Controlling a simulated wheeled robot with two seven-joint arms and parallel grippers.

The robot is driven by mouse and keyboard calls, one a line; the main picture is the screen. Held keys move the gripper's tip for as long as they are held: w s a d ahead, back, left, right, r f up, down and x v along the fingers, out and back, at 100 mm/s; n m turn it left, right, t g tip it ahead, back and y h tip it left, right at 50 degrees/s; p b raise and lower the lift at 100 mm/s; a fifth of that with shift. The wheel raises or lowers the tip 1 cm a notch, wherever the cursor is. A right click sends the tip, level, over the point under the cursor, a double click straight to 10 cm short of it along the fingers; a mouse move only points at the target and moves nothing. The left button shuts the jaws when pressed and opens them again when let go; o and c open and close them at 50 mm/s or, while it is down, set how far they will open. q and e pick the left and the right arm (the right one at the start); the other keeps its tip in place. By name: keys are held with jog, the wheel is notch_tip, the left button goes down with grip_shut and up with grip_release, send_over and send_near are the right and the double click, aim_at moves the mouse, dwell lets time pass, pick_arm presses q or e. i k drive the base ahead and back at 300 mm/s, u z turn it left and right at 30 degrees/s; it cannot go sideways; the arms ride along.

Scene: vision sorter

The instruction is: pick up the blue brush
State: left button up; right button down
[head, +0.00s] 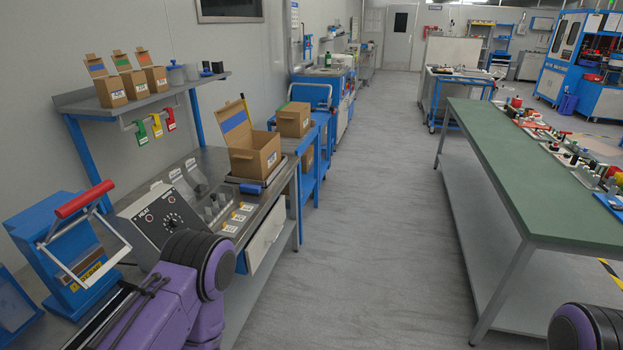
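I cannot make out a blue brush for certain. A small dark blue object (251,188) lies at the front edge of the left workbench, just before an open cardboard box (256,158); its kind is too small to tell. A flat blue item (609,203) lies at the right edge of the green-topped table (510,165), partly cut off by the picture. Purple links of my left arm show at the lower left, and a purple part of my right arm shows at the lower right corner. Neither gripper shows.
The steel workbench (212,168) on the left holds a grey control box (160,222) and a blue device with a red handle (68,250). A shelf (160,100) above carries small boxes. Many small parts line the green table's right side. The grey floor aisle (375,200) between is clear.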

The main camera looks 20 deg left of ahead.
aim_at(244, 189)
jog(key=z, duration=0.15)
jog(key=i, duration=1)
jog(key=u, duration=0.6)
jog(key=i, duration=1)
jog(key=u, duration=0.75)
